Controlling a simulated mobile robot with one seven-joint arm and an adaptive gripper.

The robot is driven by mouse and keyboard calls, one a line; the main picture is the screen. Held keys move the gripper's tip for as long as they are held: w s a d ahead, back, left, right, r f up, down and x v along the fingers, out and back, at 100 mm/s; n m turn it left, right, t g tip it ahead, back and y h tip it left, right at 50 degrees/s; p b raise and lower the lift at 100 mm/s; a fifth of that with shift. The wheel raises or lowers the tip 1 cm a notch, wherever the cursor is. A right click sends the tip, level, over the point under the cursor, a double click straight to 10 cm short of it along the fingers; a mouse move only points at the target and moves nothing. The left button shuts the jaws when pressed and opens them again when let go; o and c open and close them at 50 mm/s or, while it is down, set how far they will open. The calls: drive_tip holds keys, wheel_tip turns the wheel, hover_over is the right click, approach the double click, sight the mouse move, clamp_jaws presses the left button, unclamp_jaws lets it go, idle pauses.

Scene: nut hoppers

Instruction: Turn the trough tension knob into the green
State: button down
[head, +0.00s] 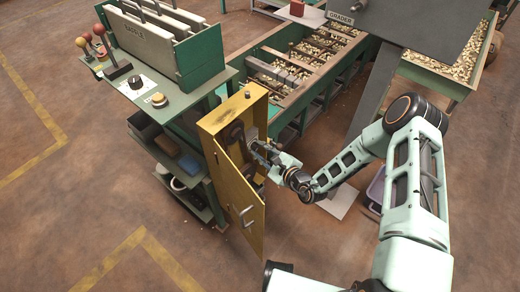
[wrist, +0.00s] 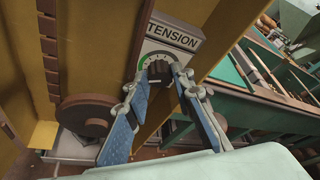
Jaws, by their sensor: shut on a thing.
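The dark tension knob (wrist: 159,70) sits on a pale panel labelled TENSION (wrist: 172,38), inside the open yellow cabinet (head: 222,122). A curved scale (wrist: 146,58) with a green part shows around its left and upper side. My gripper (wrist: 163,74) has its two fingers on either side of the knob and is shut on it. In the head view my gripper (head: 259,149) reaches into the cabinet from the right, and the knob is too small and covered to make out. I cannot tell where the knob's pointer stands.
The yellow cabinet door (head: 241,204) hangs open towards the front, left of my gripper. Brown wheels (wrist: 86,115) sit inside the cabinet. A green bench (head: 158,88) with levers stands left; the nut trough (head: 300,72) lies behind. Floor at the front left is clear.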

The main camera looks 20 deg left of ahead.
drive_tip(key=c, duration=1.9)
unclamp_jaws()
drive_tip(key=shift+c, duration=0.2)
drive_tip(key=shift+s+d, duration=0.1)
drive_tip(key=shift+d, duration=0.05)
drive_tip(key=v, duration=1.1)
drive_tip(key=shift+s+d+r, duration=0.15)
drive_tip(key=shift+s+d, duration=0.05)
drive_tip(key=shift+d, duration=0.1)
